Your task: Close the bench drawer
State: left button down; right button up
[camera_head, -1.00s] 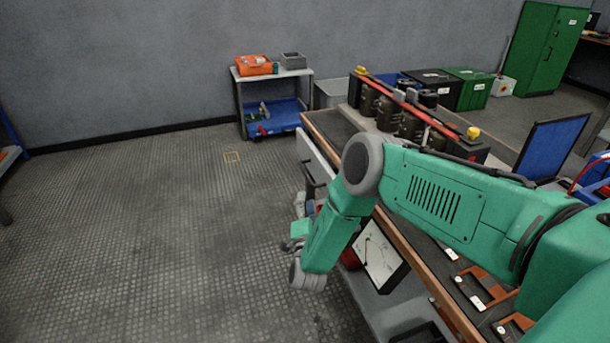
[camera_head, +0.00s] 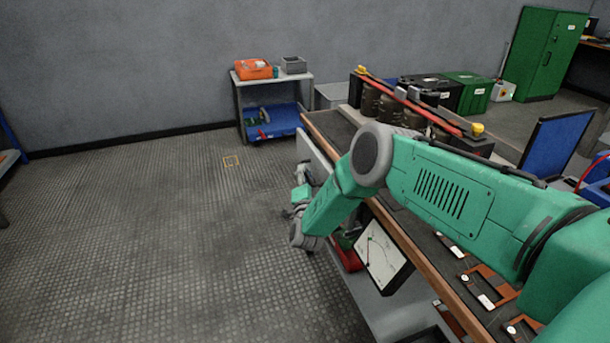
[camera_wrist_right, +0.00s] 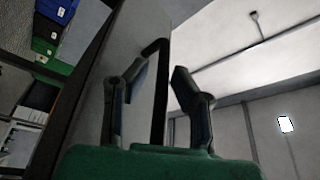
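The bench drawer's pale grey front (camera_head: 311,148) shows along the far left side of the bench (camera_head: 425,268), partly hidden behind my right arm. How far out it stands is hard to tell. In the right wrist view the grey drawer front (camera_wrist_right: 136,45) is close, with a black bar handle (camera_wrist_right: 160,95). My right gripper (camera_wrist_right: 158,85) is open, with one finger on each side of the handle; contact is not clear. In the head view my right gripper (camera_head: 303,175) is small beside the drawer front. My left gripper is out of view.
A framed white panel (camera_head: 382,257) and a red item (camera_head: 348,256) are on the shelf below the bench top. Capacitors with a red bar (camera_head: 420,108) stand on the bench. A cart (camera_head: 240,76) is at the back wall. The floor to the left is clear.

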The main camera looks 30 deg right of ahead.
grip_shut()
jog(key=shift+s+d, duration=0.2)
jog(key=shift+d, duration=0.45)
jog(key=shift+s+d, duration=0.2)
jog(key=shift+d, duration=0.45)
jog(key=shift+o, duration=2.4)
grip_release()
jog(key=shift+d, duration=0.1)
jog(key=shift+f, duration=0.1)
jog(key=shift+s, duration=0.1)
send_near(315, 167)
jog(key=shift+v, duration=2.05)
jog(key=shift+f, duration=0.1)
